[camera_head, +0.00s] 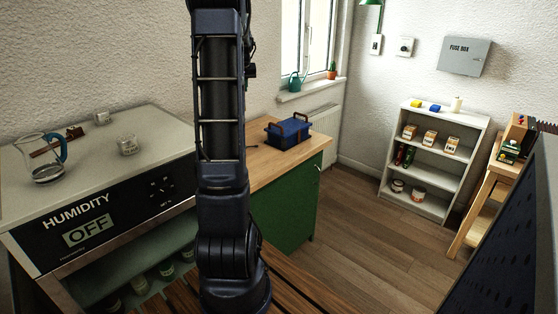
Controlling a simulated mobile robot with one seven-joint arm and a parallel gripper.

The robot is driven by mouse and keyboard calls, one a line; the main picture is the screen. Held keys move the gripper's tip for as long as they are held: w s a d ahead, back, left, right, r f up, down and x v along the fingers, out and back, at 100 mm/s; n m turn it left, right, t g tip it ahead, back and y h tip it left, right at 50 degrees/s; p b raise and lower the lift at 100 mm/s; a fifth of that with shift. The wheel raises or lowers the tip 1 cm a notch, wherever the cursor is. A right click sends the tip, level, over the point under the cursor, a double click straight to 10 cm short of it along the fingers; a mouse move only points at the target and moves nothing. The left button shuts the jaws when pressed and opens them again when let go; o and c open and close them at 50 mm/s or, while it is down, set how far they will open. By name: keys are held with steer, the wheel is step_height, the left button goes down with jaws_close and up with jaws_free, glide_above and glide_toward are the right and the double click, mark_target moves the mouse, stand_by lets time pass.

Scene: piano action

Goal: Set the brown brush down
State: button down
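My arm rises through the middle of the view and leaves it at the top edge. My gripper is out of view, so whatever it holds is hidden. I cannot clearly make out the brown brush. A small dark reddish-brown object (75,132) lies on the pale top of the humidity cabinet (165,125), behind the glass jug. It has a longer brown strip running left from it behind the jug. It is too small to tell whether this is the brush.
A glass jug (42,172) with a blue handle and two small glass jars (127,146) (101,118) stand on the cabinet. A blue toolbox (288,131) sits on the wooden top of a green cabinet (285,207). A white shelf (446,206) stands far right. Floor between is clear.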

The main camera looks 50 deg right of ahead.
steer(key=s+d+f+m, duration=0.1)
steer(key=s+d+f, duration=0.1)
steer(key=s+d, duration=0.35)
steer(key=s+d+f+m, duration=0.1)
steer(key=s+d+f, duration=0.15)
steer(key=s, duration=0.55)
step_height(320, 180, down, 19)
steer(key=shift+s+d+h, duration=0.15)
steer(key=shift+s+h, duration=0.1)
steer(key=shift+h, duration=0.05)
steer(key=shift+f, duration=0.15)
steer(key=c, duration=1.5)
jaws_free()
